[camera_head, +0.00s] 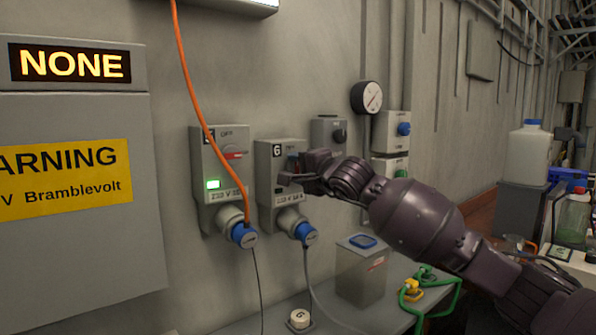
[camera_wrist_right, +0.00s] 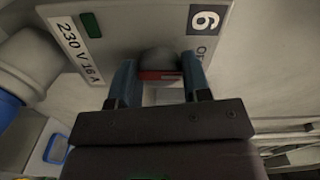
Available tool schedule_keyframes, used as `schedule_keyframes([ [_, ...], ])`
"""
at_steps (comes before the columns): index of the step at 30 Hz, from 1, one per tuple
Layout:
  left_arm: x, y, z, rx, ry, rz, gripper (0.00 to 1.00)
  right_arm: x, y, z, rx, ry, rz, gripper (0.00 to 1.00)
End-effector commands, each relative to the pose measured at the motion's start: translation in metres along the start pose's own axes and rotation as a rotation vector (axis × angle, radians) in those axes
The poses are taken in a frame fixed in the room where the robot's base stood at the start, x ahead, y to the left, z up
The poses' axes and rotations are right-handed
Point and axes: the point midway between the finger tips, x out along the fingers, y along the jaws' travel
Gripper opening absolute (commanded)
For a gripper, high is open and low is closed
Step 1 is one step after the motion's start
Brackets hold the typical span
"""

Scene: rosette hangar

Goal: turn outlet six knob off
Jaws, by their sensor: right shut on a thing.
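Outlet six is a grey wall box (camera_head: 264,190) marked 6, with a blue plug (camera_head: 306,234) in its lower socket. My right gripper (camera_head: 290,172) is at the front of this box and hides the knob in the head view. In the right wrist view the box shows upside down with its 6 label (camera_wrist_right: 206,20). There the knob (camera_wrist_right: 158,60), grey with a red part, sits between the two blue fingertips (camera_wrist_right: 160,76), and the gripper is shut on it. The small indicator window (camera_wrist_right: 91,25) looks dark green, not bright. My left gripper is not in view.
A similar outlet box (camera_head: 205,150) with a lit green lamp and a blue plug stands at left; an orange cable (camera_head: 190,85) hangs across it. A gauge (camera_head: 367,97) and more boxes are at right. A grey container (camera_head: 360,280) stands on the bench below.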

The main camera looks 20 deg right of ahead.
Motion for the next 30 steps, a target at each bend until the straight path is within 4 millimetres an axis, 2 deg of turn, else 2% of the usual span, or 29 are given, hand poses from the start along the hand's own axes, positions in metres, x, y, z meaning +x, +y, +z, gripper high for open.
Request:
schedule_keyframes([
  [18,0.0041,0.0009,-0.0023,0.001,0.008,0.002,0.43,0.0003,0.0015,0.0010,-0.039,-0.002,0.002,0.20],
  [19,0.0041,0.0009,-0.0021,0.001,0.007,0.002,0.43,0.0002,0.0015,0.0010,-0.039,-0.002,0.002,0.48],
  [23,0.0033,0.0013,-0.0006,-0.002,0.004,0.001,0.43,0.0002,0.0012,0.0008,-0.038,-0.001,0.002,0.68],
  [30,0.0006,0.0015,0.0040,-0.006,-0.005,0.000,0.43,0.0001,0.0005,0.0004,-0.037,-0.001,0.001,0.69],
])
